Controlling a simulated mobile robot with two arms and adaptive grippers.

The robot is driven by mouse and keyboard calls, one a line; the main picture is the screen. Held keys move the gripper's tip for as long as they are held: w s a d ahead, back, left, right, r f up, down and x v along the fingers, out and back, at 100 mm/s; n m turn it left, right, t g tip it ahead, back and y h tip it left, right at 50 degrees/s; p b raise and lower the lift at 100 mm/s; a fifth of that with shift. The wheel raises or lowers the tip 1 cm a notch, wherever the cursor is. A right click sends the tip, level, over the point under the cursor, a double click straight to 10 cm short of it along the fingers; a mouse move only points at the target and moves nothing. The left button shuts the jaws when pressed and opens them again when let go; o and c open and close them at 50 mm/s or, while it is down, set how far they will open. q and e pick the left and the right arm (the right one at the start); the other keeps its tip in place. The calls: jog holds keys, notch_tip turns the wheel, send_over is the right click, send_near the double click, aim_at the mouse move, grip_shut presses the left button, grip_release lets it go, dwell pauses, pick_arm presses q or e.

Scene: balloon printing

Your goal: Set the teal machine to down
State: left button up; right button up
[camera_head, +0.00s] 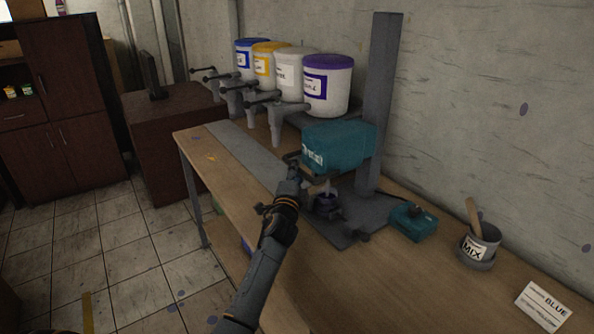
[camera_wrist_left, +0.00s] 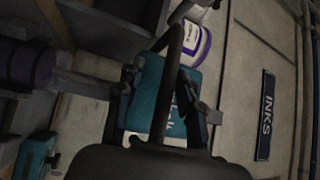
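The teal machine (camera_head: 338,147) is mounted on a tall grey column on the wooden bench, with white lettering on its front. Its teal body also shows behind my fingers in the left wrist view (camera_wrist_left: 150,92). My left gripper (camera_head: 293,166) is at the machine's front left, by a dark lever. In the left wrist view, the fingers of my left gripper (camera_wrist_left: 160,95) stand apart, with a dark bar (camera_wrist_left: 172,75) running between them. I cannot tell whether they touch it. Below the head is a small dark purple cup (camera_head: 326,204). My right gripper is out of view.
Several lidded ink buckets (camera_head: 327,86) stand on dispensers along the wall. A smaller teal box (camera_head: 412,222), a MIX cup (camera_head: 479,246) with a stick and a BLUE card (camera_head: 543,307) are on the right of the bench (camera_head: 400,285). Tiled floor is clear at left.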

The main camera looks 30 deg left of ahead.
pick_arm(q)
jog(key=shift+s+d+r, duration=0.1)
jog(key=shift+s, duration=0.05)
jog(key=v, duration=1.1)
jog(key=shift+s, duration=0.35)
jog(key=shift+d+f, duration=0.15)
jog(key=shift+f, duration=0.05)
